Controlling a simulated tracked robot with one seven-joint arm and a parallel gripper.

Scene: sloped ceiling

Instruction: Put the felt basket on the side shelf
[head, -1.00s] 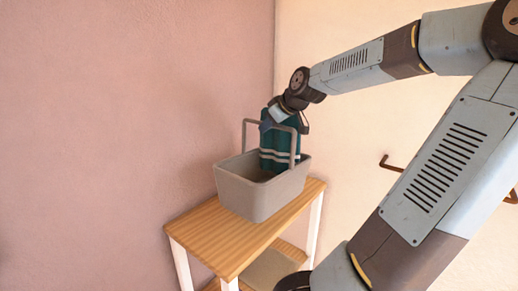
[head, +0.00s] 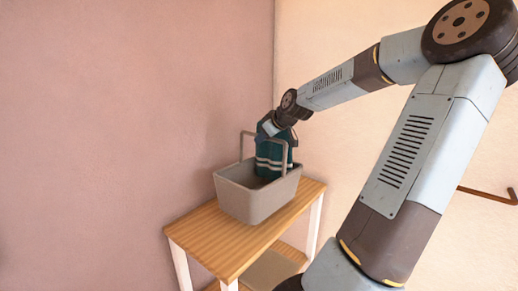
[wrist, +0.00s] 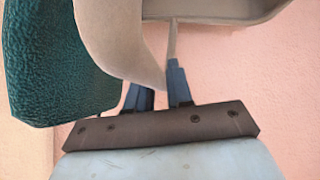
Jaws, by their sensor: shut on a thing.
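The felt basket (head: 252,203), grey-beige with an upright handle, is over the wooden top of the side shelf (head: 205,240) in the head view. I cannot tell for sure whether its base touches the top. My gripper (head: 267,131) is shut on the basket's handle, coming from above and the right. In the wrist view, my blue fingers (wrist: 158,90) close on the handle (wrist: 112,35). A teal thing with pale stripes (head: 268,164) stands in the basket; it also shows in the wrist view (wrist: 50,60). The basket's inside is partly hidden.
The shelf has white legs and a lower level with a flat beige thing (head: 270,270) on it. Pink and cream walls meet behind it. A brown hook-like bar (head: 488,195) is on the right wall. Some bare wood shows at the shelf's front left.

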